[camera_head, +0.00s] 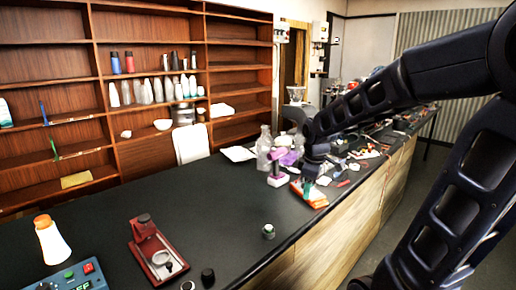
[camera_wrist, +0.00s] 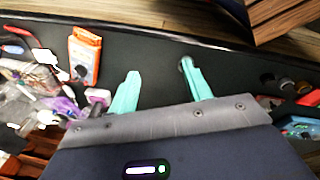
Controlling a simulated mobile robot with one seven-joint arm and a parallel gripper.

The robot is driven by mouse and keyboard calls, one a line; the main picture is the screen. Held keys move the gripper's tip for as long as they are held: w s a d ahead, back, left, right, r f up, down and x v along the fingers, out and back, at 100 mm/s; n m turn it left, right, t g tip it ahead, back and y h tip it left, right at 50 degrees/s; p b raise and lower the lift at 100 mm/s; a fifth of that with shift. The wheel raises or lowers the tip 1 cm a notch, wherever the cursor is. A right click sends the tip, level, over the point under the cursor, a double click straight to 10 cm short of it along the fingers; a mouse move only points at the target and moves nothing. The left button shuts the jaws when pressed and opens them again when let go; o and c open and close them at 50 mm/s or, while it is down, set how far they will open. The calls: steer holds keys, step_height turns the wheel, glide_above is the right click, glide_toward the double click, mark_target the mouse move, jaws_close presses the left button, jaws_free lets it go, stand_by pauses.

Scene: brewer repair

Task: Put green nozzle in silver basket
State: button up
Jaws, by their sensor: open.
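My gripper (camera_wrist: 160,78) is open in the wrist view, its two teal fingers apart with bare black counter between them. It also shows in the head view (camera_head: 308,182), above the counter near an orange device. A small round piece with a pale green top (camera_head: 268,231), possibly the green nozzle, stands near the counter's front edge. In the wrist view a small round piece (camera_wrist: 184,61) shows at the right fingertip, partly hidden by it. I cannot pick out the silver basket for certain; a small silver ring (camera_head: 187,286) lies at the bottom edge of the head view.
A red stand (camera_head: 150,245), a black knob (camera_head: 207,277), an orange-capped white bottle (camera_head: 52,240) and a blue device (camera_head: 70,280) stand on the left. An orange meter (camera_wrist: 85,57) and clutter lie left in the wrist view. The black counter (camera_head: 200,205) is mostly clear mid-left.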

steer(key=s+d+r+m+t, duration=0.2)
steer(key=s+d+r+m, duration=0.4)
steer(key=s+d+m, duration=0.4)
steer(key=shift+s+d+r+m+t, duration=0.3)
steer(key=shift+s+d+m, duration=0.15)
steer(key=shift+m, duration=1.05)
